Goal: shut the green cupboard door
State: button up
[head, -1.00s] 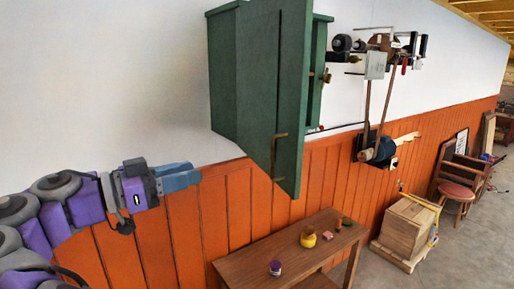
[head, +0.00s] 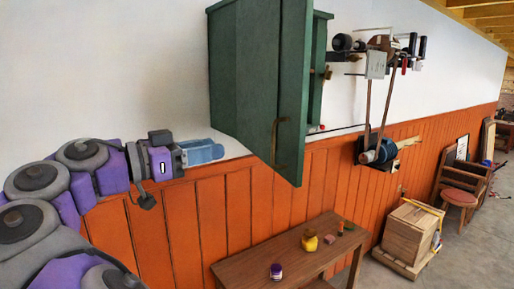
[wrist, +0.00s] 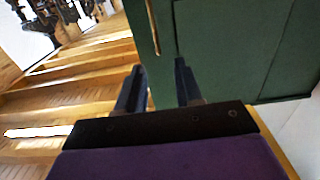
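The green cupboard (head: 235,75) hangs on the white wall. Its green door (head: 294,80) stands open, swung out from the body and seen at a steep angle. A brass-coloured bar handle (head: 277,145) sits low on the door. My gripper (head: 222,150) is left of the cupboard, apart from the door in the head view. In the wrist view, my gripper (wrist: 159,68) has its two dark fingers spread with nothing between them. A large green panel (wrist: 230,50) fills the right there, with a brass-coloured handle (wrist: 153,30) beyond the fingertips. Contact cannot be told.
A wooden table (head: 260,255) stands below, with a yellow pot (head: 309,240) and a purple jar (head: 276,271) on it. A shelf with tools and a hanging machine (head: 378,150) is right of the cupboard.

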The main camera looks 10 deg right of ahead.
jog(key=b, duration=0.1)
send_near(273, 138)
jog(key=b+x, duration=0.2)
jog(key=x, duration=0.6)
jog(key=shift+w+d+f, duration=0.1)
jog(key=shift+d, duration=0.2)
jog(key=shift+w+d, duration=0.3)
jog(key=shift+d, duration=0.15)
jog(key=shift+a, duration=1.05)
jog(key=shift+d+f, duration=0.1)
jog(key=shift+d, duration=0.3)
jog(key=c, duration=0.3)
jog(key=shift+s+d, duration=0.1)
jog(key=shift+d, duration=0.5)
grip_shut()
